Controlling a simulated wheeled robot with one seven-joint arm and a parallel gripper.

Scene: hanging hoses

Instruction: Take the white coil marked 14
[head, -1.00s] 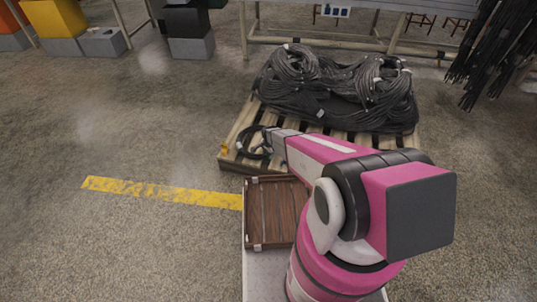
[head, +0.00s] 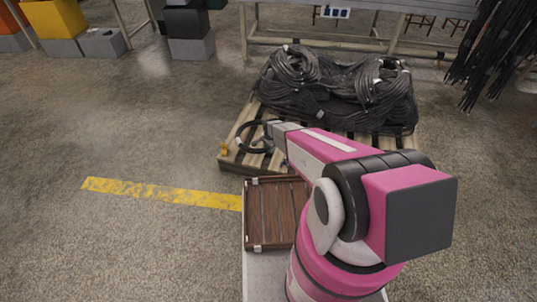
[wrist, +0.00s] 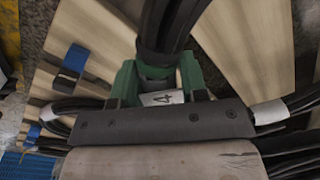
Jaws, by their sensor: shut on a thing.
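A small black coil (head: 243,139) shows at the front left of the pallet in the head view; I see no white coil. My gripper (head: 268,128) is shut on its hose. In the wrist view, the green jaws of my gripper (wrist: 160,80) close around the black hose (wrist: 166,25). A white tag (wrist: 162,98) at the jaws shows a "4"; the rest of its marking is hidden or unclear. The coil appears raised a little off the pallet's slats.
The wooden pallet (head: 231,160) carries a large heap of black hoses (head: 335,90) close behind my gripper. A brown slatted crate (head: 275,215) stands in front of it. More black hoses (head: 490,50) hang at the upper right. Floor to the left is open.

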